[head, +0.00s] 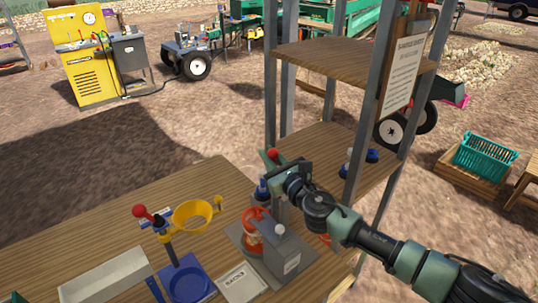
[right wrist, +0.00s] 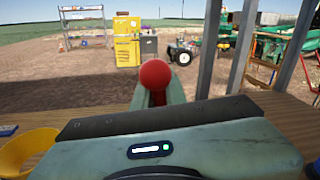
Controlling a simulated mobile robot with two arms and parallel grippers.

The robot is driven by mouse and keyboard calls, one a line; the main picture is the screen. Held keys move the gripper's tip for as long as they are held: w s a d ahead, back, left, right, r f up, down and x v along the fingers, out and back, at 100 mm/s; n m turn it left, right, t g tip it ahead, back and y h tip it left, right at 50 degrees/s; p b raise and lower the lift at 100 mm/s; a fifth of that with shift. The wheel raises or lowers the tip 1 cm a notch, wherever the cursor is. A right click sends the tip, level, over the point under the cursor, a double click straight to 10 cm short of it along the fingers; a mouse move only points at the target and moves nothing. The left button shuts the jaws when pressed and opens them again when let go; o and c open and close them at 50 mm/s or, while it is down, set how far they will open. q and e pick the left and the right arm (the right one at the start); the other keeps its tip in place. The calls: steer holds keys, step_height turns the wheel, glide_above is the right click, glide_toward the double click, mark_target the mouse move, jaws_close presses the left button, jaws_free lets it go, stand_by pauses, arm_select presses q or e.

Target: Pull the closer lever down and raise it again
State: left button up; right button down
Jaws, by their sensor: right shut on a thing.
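My right gripper (head: 272,158) reaches over the table from the right and is shut on a red ball knob (head: 273,153). In the right wrist view the red knob (right wrist: 155,74) stands between the fingers. A grey box device (head: 284,255) with an orange-red round part (head: 254,228) stands below my right wrist. Another lever with a red knob (head: 139,210) stands on a blue stand to the left, beside a yellow funnel (head: 193,215). A small green piece at the bottom left corner may be my left gripper (head: 14,298).
The wooden table (head: 110,230) carries a pale tray (head: 108,278) and a labelled grey plate (head: 241,284) near its front. A wooden shelf (head: 325,148) on metal posts stands behind my right arm. A teal crate (head: 485,157) sits at the far right.

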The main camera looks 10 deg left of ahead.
steer(key=shift+a+r, duration=0.1)
steer(key=shift+r, duration=0.15)
steer(key=s+a+f+n+y+b, duration=0.1)
steer(key=s+a+f+n, duration=0.3)
steer(key=s+a+n, duration=0.1)
steer(key=shift+s+n+t+b, duration=0.35)
steer(key=shift+s+n, duration=0.45)
steer(key=shift+n, duration=0.5)
